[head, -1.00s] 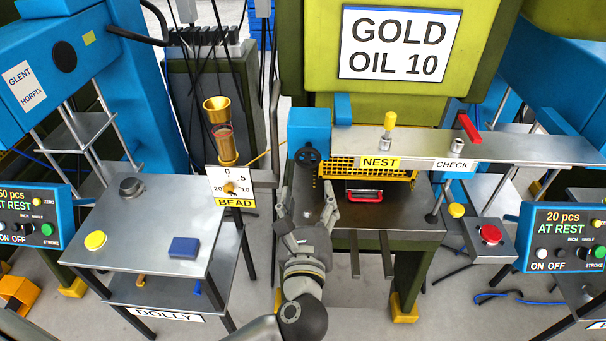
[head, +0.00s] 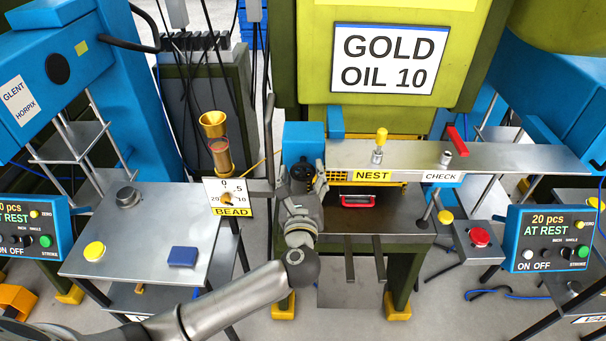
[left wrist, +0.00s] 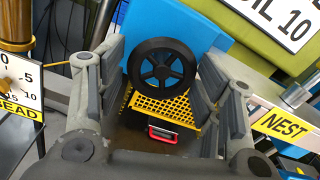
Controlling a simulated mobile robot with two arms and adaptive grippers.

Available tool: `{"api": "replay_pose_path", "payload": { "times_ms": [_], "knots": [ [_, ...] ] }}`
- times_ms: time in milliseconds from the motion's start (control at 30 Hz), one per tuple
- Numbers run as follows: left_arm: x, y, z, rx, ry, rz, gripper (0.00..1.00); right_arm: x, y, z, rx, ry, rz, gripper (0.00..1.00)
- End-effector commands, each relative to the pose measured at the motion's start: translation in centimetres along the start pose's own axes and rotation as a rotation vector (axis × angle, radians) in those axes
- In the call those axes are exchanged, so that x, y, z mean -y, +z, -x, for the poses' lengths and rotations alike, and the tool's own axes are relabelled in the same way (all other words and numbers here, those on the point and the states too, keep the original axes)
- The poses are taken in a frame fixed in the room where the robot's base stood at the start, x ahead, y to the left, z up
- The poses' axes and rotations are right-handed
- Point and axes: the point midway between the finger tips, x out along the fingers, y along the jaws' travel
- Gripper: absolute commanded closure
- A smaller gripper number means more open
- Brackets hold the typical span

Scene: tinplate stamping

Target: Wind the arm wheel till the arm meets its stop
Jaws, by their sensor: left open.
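The black spoked arm wheel (left wrist: 162,65) faces me on the blue housing (left wrist: 187,22) at the left end of the arm. In the head view the wheel (head: 302,171) is partly covered by my gripper. My left gripper (head: 301,187) is open in front of the wheel, one finger to each side. In the left wrist view my left gripper (left wrist: 160,72) shows a gap between both fingers and the rim. The flat metal arm (head: 530,157) runs right from the housing, above the press table. I cannot tell which part is its stop. My right gripper is not in view.
A yellow mesh guard (left wrist: 165,105) and a red-handled drawer or tray (head: 358,201) lie below the arm. A BEAD dial (head: 228,197) stands left of the wheel. The dolly table (head: 150,225) is further left. Control boxes stand at both sides.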

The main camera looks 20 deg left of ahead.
Motion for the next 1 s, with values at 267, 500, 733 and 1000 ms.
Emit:
{"api": "replay_pose_path", "payload": {
  "times_ms": [267,500,733,1000],
  "knots": [
    [0.0,0.0,0.0,0.000,0.000,0.000,0.56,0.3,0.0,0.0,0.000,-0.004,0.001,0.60],
    [0.0,0.0,0.1,0.000,0.000,-0.002,0.72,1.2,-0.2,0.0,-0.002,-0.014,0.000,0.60],
    [0.0,-0.1,0.1,-0.002,0.001,-0.052,0.72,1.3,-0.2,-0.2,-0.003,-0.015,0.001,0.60],
    [-0.1,-0.1,0.1,-0.003,0.003,-0.231,0.72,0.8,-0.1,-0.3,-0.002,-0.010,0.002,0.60]
  ]
}}
